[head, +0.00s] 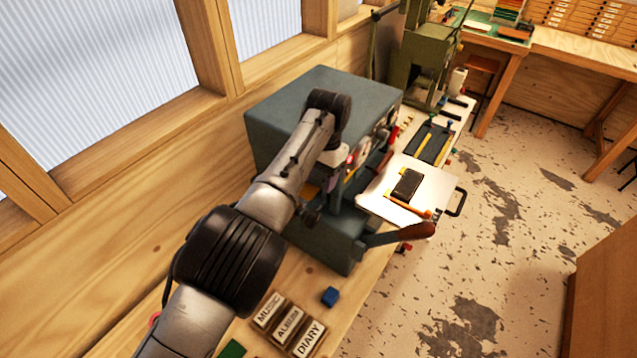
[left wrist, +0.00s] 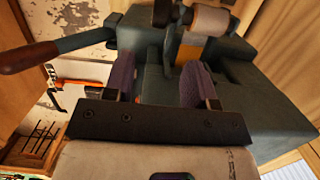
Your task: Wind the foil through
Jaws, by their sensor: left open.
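The blue-grey foil machine (head: 285,105) stands on the bench against the wall, partly hidden by my left arm. In the left wrist view, a pale roll (left wrist: 210,19) sits at its top, with an orange-gold strip (left wrist: 187,52) below it, seemingly the foil. My left gripper (left wrist: 158,75) is open in front of the machine. Its two fingers are apart, with the machine's dark body showing between them and no foil visibly held. In the head view the fingers are mostly hidden by the wrist. My right gripper is not in view.
A lever with a red-brown handle (head: 417,231) sticks out at the front. A white plate (head: 385,204) carries a dark block (head: 407,184). A blue cube (head: 330,296) and labelled blocks (head: 288,325) lie on the near bench. A green machine (head: 424,55) stands beyond.

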